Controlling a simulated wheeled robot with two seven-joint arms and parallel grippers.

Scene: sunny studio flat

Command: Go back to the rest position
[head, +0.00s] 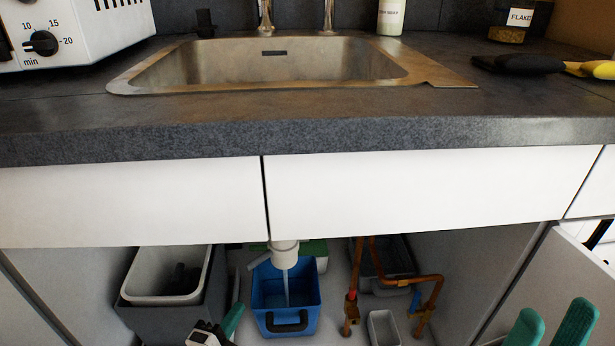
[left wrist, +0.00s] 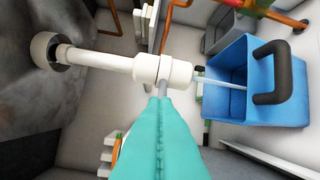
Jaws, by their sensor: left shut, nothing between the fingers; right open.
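My left gripper (head: 231,322) is low in the open cabinet under the sink, left of the blue bucket (head: 284,319). In the left wrist view its teal fingers (left wrist: 161,102) are shut together with nothing between them. Their tips point at the white drain pipe (left wrist: 147,70); I cannot tell if they touch it. My right gripper (head: 553,325) is at the lower right of the head view, its two teal fingers apart and empty.
A thin water stream (head: 286,290) runs from the pipe into the bucket. A grey bin (head: 168,318) stands left, copper pipes (head: 400,280) and a small grey tray (head: 384,328) right. The countertop (head: 300,133) overhangs the cabinet. An open door (head: 560,275) stands at right.

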